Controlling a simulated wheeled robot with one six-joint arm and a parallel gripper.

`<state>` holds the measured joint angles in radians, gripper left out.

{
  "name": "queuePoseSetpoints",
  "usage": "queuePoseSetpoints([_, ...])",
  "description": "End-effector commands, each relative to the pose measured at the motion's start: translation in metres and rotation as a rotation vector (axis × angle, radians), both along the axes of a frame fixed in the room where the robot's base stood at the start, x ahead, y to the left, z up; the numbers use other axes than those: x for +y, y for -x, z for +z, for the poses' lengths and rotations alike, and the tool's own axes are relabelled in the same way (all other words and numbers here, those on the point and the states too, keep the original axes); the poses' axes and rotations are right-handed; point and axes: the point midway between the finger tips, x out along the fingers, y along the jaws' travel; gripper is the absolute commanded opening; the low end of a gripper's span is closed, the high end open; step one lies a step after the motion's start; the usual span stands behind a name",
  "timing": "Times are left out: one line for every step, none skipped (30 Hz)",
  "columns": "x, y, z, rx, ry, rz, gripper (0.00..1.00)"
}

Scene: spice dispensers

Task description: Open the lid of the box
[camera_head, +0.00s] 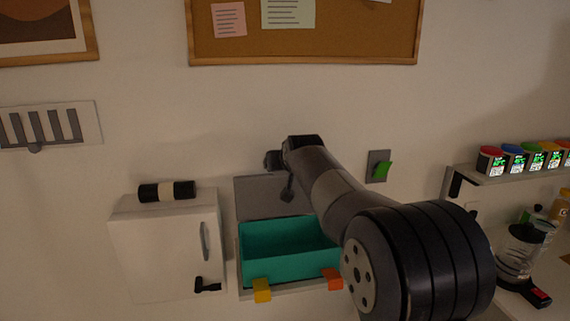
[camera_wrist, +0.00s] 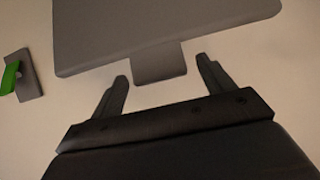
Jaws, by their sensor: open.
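The box has a teal inside (camera_head: 285,240) that shows open from above, with a yellow clip (camera_head: 262,290) and an orange clip (camera_head: 332,279) on its front. Its grey lid (camera_head: 255,198) stands up at the back, near the wall; my arm hides part of it. In the wrist view the lid (camera_wrist: 160,35) is a grey panel with a small tab (camera_wrist: 159,66) at its edge. My gripper (camera_wrist: 163,73) is open, with one finger on each side of the tab and a gap to each. In the head view my gripper (camera_head: 287,193) is in front of the lid, partly hidden.
A white cabinet (camera_head: 165,250) with a dark roller on top stands left of the box. A green wall switch (camera_head: 382,169) is to the right; it also shows in the wrist view (camera_wrist: 11,76). A shelf with spice dispensers (camera_head: 514,160) and a blender (camera_head: 520,250) are at far right.

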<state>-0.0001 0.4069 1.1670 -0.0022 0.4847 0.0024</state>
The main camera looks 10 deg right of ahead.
Motion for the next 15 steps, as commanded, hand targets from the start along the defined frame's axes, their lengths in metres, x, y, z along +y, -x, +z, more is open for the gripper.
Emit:
queuePoseSetpoints([0.000, 0.000, -0.001, 0.001, 0.000, 0.000, 0.76])
queuePoseSetpoints([0.000, 0.000, -0.001, 0.002, 0.000, 0.000, 0.76])
queuePoseSetpoints([0.000, 0.000, -0.001, 0.002, 0.000, 0.000, 0.76])
queuePoseSetpoints([0.000, 0.000, -0.001, 0.002, 0.000, 0.000, 0.76])
queuePoseSetpoints([0.000, 0.001, -0.001, 0.002, 0.000, 0.000, 0.76])
queuePoseSetpoints([0.000, 0.001, -0.001, 0.002, 0.000, 0.000, 0.76])
queuePoseSetpoints([0.000, 0.003, 0.000, 0.002, 0.000, 0.000, 0.76])
queuePoseSetpoints([0.000, 0.004, 0.001, 0.001, 0.000, 0.000, 0.76])
queuePoseSetpoints([0.000, 0.007, 0.002, 0.000, 0.000, 0.000, 0.76])
queuePoseSetpoints([0.000, 0.010, 0.004, 0.000, 0.000, 0.000, 0.76])
queuePoseSetpoints([0.000, 0.013, 0.005, 0.001, 0.000, 0.000, 0.76])
queuePoseSetpoints([0.000, 0.019, 0.008, 0.000, 0.000, 0.000, 0.76])
queuePoseSetpoints([0.000, 0.023, 0.010, 0.000, 0.000, 0.000, 0.76])
queuePoseSetpoints([0.000, 0.028, 0.012, -0.002, 0.000, 0.000, 0.76])
queuePoseSetpoints([0.000, 0.034, 0.016, -0.002, 0.000, 0.000, 0.76])
